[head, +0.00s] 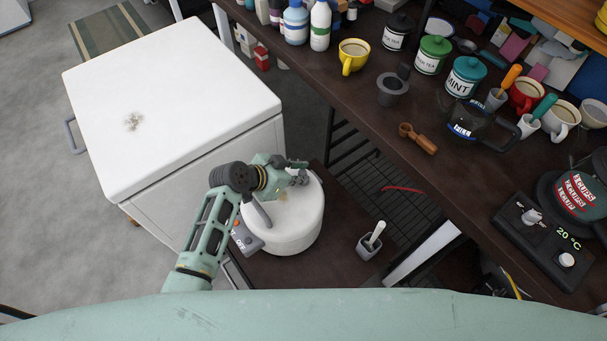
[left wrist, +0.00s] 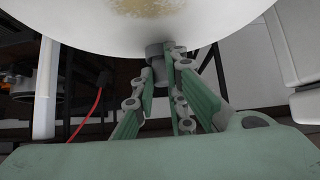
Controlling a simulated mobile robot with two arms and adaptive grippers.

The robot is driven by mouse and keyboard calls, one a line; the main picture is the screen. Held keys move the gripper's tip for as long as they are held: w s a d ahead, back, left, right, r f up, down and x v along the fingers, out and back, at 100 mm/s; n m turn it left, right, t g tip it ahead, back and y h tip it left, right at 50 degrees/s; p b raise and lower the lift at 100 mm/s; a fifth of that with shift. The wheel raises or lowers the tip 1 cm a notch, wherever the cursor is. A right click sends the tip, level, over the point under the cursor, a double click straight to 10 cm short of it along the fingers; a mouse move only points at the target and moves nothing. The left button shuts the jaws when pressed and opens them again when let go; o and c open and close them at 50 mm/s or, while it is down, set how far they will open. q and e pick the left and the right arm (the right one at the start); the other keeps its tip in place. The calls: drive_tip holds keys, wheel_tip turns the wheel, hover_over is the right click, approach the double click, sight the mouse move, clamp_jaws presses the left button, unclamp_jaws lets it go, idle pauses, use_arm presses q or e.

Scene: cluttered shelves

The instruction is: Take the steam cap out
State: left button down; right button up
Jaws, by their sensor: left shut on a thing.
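The white round cooker (head: 290,232) stands on the low dark shelf, below the main counter. My left gripper (head: 297,178) is over its top and covers part of it. In the left wrist view the cooker's white, stained surface (left wrist: 215,18) fills the top. A small grey cylinder, which looks like the steam cap (left wrist: 154,52), is against that surface. My left gripper's fingers (left wrist: 165,62) are shut on the cap. I cannot tell whether the cap is still seated in the cooker or free of it. My right gripper is not in view.
A white chest (head: 165,100) stands close on the left. A small grey cup with a white spoon (head: 369,246) is right of the cooker. The dark counter (head: 455,170) above holds mugs, jars and a glass pot (head: 478,122). Some low shelf is free behind the cup.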

use_arm(q)
drive_tip(key=shift+r, duration=0.1)
wheel_tip(320, 180, up, 4)
drive_tip(key=p, duration=0.4)
drive_tip(key=shift+r, duration=0.25)
idle(0.4)
idle(0.6)
